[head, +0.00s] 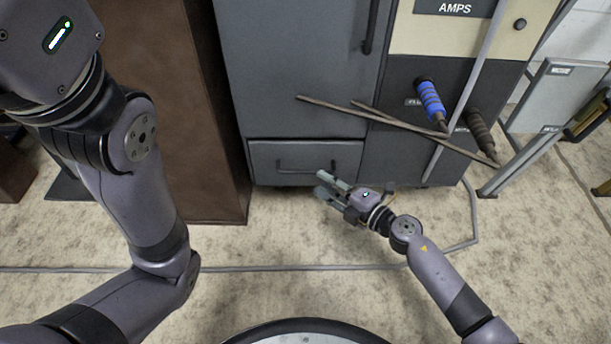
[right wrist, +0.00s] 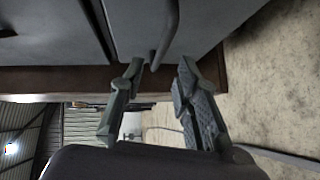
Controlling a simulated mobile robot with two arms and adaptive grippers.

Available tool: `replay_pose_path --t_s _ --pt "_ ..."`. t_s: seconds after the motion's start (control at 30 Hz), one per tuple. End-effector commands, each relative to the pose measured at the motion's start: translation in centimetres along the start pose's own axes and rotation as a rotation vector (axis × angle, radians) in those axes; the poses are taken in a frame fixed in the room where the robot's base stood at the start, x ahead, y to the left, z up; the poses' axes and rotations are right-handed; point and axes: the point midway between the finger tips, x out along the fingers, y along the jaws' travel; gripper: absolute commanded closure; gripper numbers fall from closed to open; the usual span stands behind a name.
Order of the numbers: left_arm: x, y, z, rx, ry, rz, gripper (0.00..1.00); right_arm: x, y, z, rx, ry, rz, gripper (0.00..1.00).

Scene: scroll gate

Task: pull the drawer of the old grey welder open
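The old grey welder (head: 300,70) stands ahead of me, with its drawer (head: 261,160) low at the bottom left. The drawer front looks flush with the cabinet, so it appears shut. It carries a dark bar handle (head: 305,171). My right gripper (head: 328,183) is just in front of the drawer, near the handle's right end. In the right wrist view the fingers (right wrist: 161,75) are apart with nothing held. The handle (right wrist: 166,35) shows just beyond and between the fingertips; I see no contact. My left arm rises at the left, and its fingers are outside the picture.
A brown cabinet (head: 185,100) stands close on the drawer's left. Thin rods (head: 400,120) cross the welder's front, near a blue-handled cable plug (head: 430,100). A grey cable or line (head: 300,268) crosses the floor. The floor before the drawer is otherwise clear.

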Motion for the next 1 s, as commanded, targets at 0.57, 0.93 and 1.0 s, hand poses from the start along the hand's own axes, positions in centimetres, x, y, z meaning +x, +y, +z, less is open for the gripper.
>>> replay_pose_path --t_s 0.57,0.93,1.0 --pt "-2.3 0.7 -1.3 0.002 0.013 0.005 0.6 7.5 -0.1 0.0 0.002 0.0 -0.001 0.7" --pt "-2.2 0.7 -1.3 0.001 0.014 0.005 0.6 7.4 0.0 0.0 0.001 0.0 -0.001 0.8" --pt "-2.2 0.7 -1.3 0.001 0.014 0.005 0.6 7.4 0.0 0.0 0.001 0.0 -0.001 0.84"
